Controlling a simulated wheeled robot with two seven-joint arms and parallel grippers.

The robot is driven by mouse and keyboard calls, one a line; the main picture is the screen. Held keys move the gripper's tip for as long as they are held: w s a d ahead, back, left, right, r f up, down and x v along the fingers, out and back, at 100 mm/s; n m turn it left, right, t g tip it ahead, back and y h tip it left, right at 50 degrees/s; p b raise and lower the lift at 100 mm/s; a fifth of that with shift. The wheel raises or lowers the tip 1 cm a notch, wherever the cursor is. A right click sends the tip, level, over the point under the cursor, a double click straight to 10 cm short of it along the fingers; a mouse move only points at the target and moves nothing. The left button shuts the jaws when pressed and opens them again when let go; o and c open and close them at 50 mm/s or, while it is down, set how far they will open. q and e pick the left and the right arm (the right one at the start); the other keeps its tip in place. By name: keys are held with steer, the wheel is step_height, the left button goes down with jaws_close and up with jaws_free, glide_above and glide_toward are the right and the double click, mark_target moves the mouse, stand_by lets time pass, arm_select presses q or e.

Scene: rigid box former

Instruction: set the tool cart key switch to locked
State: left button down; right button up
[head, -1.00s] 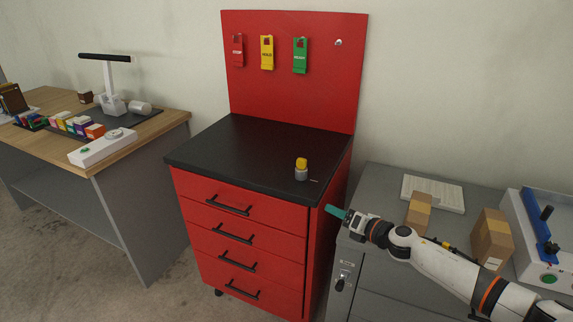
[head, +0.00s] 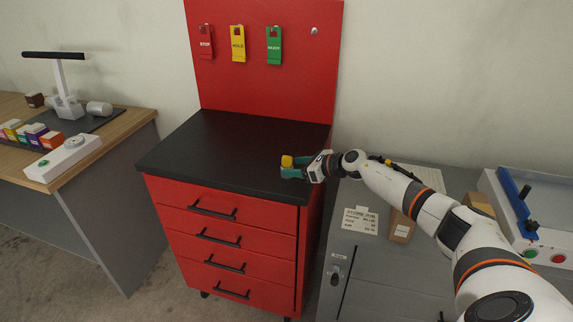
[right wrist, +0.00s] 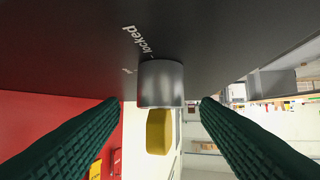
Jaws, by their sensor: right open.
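The key switch has a yellow knob (head: 287,161) and stands near the right front of the tool cart's black top (head: 220,145). In the right wrist view, its grey round base (right wrist: 161,84) and yellow key (right wrist: 159,131) show between my fingers. White lettering "locked" (right wrist: 137,39) is printed on the black top beside the base; another mark nearby is too small to read. My right gripper (head: 292,169) is open at the switch, one green finger on each side, with visible gaps to the base. The finger hides part of the switch in the head view. My left gripper is out of view.
The cart's red back panel (head: 265,85) carries red, yellow and green tags and a bare peg. A grey cabinet (head: 375,265) with a card and boxes stands right, under my right arm. A wooden bench (head: 120,125) stands left. Most of the cart top is clear.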

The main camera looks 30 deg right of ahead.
mark_target(292, 167)
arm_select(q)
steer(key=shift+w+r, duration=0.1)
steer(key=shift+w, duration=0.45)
arm_select(e)
steer(key=shift+x, duration=1.8)
